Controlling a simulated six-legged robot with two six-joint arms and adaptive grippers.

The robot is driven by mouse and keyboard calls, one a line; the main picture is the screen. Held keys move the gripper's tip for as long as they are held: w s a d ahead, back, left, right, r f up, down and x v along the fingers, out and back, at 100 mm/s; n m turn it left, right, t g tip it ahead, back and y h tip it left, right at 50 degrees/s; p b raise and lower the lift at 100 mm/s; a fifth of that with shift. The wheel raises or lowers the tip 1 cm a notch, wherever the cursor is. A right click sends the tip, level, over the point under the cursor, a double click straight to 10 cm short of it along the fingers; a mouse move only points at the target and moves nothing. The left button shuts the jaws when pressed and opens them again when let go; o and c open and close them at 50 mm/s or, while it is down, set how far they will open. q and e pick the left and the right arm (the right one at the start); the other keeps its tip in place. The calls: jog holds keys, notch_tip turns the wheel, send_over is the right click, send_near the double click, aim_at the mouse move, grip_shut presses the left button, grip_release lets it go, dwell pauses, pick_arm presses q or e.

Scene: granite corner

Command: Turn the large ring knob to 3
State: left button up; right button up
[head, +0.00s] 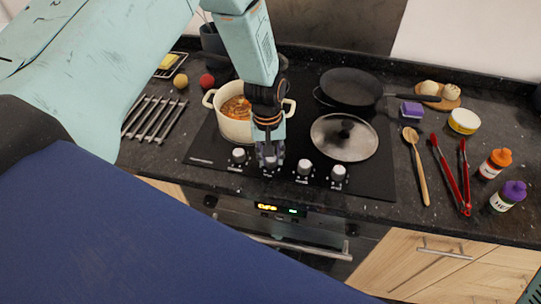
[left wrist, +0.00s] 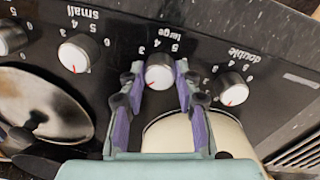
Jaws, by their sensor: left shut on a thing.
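The large ring knob (left wrist: 159,72) is white with a red mark, under the printed word "large" in the left wrist view. Its red mark points to the lower left there, away from the printed 4 and 5 above it. My left gripper (left wrist: 153,77) has one finger on each side of this knob and is shut on it. In the head view my left gripper (head: 268,158) reaches down at the front of the black cooktop (head: 290,150) and mostly hides the knob. My right gripper does not show.
A cream pot (head: 232,128) of food stands close behind the gripper. Other knobs (head: 238,155) (head: 305,167) sit either side. A wooden spoon (head: 416,165) and red tongs (head: 448,175) lie farther right.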

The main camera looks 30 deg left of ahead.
pick_arm(q)
jog(key=m+b, duration=0.1)
jog(key=m, duration=0.3)
jog(key=shift+s+f+m, duration=0.1)
jog(key=shift+m, duration=0.2)
jog(key=m, duration=0.3)
jog(key=shift+m+g, duration=0.3)
jog(key=m+b, duration=0.1)
jog(key=m, duration=0.2)
jog(key=shift+m, duration=2.1)
jog(key=o, duration=1.1)
jog(key=shift+o, duration=0.2)
